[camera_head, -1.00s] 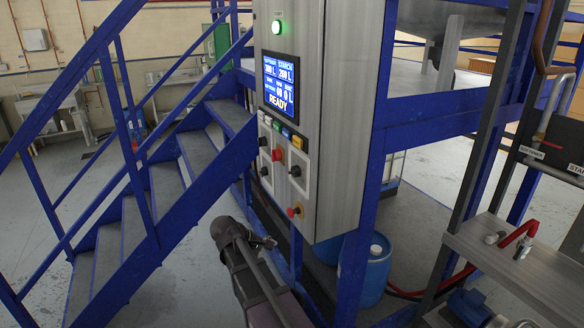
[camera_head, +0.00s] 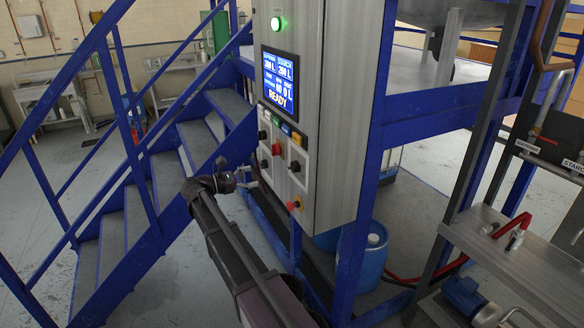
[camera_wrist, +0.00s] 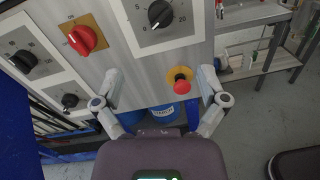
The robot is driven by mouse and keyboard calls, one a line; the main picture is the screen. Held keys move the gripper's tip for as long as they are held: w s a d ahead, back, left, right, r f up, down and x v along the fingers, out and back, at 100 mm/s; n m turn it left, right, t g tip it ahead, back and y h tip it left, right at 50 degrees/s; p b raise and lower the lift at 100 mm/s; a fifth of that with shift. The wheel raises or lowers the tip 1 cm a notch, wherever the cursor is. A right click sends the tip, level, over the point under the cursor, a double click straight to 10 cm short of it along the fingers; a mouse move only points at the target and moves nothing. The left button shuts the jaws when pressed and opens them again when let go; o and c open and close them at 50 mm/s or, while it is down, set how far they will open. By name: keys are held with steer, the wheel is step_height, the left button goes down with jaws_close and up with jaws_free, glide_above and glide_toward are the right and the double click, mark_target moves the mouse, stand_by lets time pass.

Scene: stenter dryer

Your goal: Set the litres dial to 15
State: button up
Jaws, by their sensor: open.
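A black round dial (camera_wrist: 158,14) on a white plate shows at the top of the wrist view, its scale marked 0, 5 and 20. The same dial shows on the cabinet front in the head view (camera_head: 295,166). My gripper (camera_wrist: 160,75) is open and empty, its two fingers spread below the dial and apart from it. In the head view my gripper (camera_head: 250,178) is left of the panel's lower controls. The screen (camera_head: 280,82) shows READY and litre figures.
A red rotary switch (camera_wrist: 82,40) and two black knobs, an upper one (camera_wrist: 22,60) and a lower one (camera_wrist: 70,100), lie to the left. A red mushroom button (camera_wrist: 181,86) protrudes between my fingers' directions. Blue stairs (camera_head: 190,150) stand left of the cabinet.

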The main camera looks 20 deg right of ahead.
mark_target(289, 169)
steer(key=shift+d, duration=0.2)
steer(key=d, duration=1.3)
steer(key=shift+s+d, duration=0.2)
steer(key=shift+s, duration=0.05)
steer(key=c, duration=1.2)
steer(key=shift+o, duration=0.3)
steer(key=shift+d, duration=0.4)
steer(key=shift+a, duration=0.35)
